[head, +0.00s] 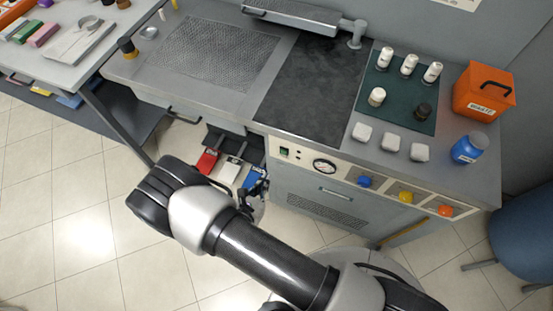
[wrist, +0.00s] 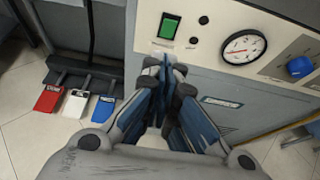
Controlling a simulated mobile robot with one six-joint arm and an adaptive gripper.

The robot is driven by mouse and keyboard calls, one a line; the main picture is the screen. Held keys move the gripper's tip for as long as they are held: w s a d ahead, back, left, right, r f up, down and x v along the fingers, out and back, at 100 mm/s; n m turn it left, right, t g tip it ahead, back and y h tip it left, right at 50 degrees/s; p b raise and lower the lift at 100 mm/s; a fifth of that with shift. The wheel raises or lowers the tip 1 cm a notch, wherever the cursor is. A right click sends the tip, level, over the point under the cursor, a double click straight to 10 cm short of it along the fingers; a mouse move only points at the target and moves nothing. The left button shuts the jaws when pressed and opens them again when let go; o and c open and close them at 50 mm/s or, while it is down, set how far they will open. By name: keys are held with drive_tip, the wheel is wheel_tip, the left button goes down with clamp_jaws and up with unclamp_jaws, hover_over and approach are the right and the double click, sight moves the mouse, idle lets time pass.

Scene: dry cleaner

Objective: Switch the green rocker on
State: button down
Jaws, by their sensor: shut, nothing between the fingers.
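The green rocker (wrist: 169,27) sits in a dark frame on the pale front panel of the grey workstation, upper middle in the wrist view. In the head view the rocker (head: 285,151) is small, at the panel's left end. My gripper (wrist: 167,62) is shut and empty, its fingertips just below the rocker in the wrist picture. I cannot tell whether they touch the panel. In the head view my gripper (head: 262,183) is partly hidden by my arm, in front of the panel's left end. Which way the rocker is tipped is too small to tell.
Right of the rocker are small black knobs, a round gauge (wrist: 244,46) and a blue knob (wrist: 299,67). Red (wrist: 47,100), white (wrist: 75,103) and blue (wrist: 103,108) pedals lie below left. Bottles and an orange box (head: 484,92) stand on the worktop.

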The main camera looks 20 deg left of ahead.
sight(281, 151)
drive_tip(key=shift+w+r+b+x, duration=0.15)
drive_tip(key=shift+r+b+x, duration=0.15)
drive_tip(key=shift+x, duration=1.55)
drive_tip(key=shift+w+r+b+x, duration=0.15)
drive_tip(key=shift+r+b+x, duration=0.15)
drive_tip(key=shift+x, duration=1.5)
drive_tip(key=shift+w+r+b+x, duration=0.2)
drive_tip(key=shift+r+x, duration=0.15)
drive_tip(key=shift+x, duration=1.5)
drive_tip(key=shift+w+r+g+p, duration=0.5)
drive_tip(key=shift+r+g+p, duration=0.1)
drive_tip(key=shift+p, duration=0.1)
drive_tip(key=shift+w+d+g, duration=0.1)
drive_tip(key=shift+g, duration=0.3)
drive_tip(key=shift+f, duration=0.3)
drive_tip(key=shift+r, duration=0.15)
